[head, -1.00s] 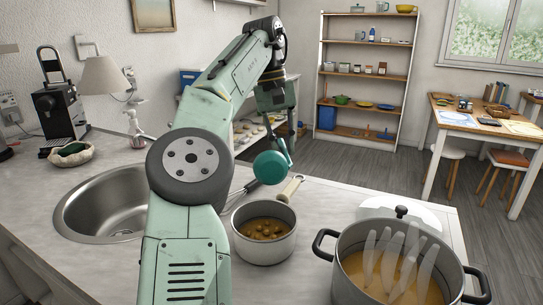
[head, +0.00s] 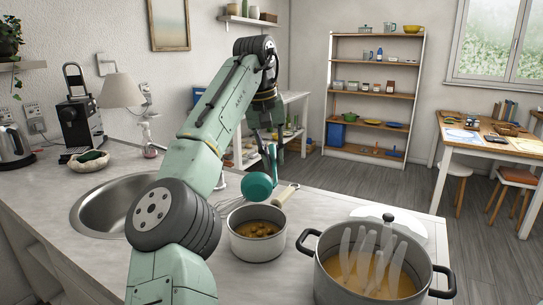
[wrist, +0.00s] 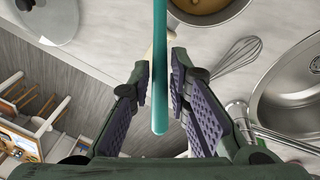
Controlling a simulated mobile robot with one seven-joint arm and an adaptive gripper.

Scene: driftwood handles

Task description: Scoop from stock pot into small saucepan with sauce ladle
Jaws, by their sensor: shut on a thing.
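My gripper (wrist: 163,85) is shut on the teal handle of the sauce ladle (head: 257,186); the handle (wrist: 160,60) runs between the finger pads in the wrist view. The ladle's bowl hangs in the air, just above the far rim of the small saucepan in the head view. Its inside is hidden. The small saucepan (head: 257,247) stands on the counter and holds brown, lumpy food; its rim also shows in the wrist view (wrist: 188,18). The stock pot (head: 335,279) stands at the front right with brown liquid and pale, translucent wisps above it.
A whisk (wrist: 238,57) lies between the saucepan and the sink (head: 95,211). A pale lid (head: 399,217) lies behind the stock pot; a lid also shows in the wrist view (wrist: 50,18). The counter (head: 320,207) has bare space behind the two pots.

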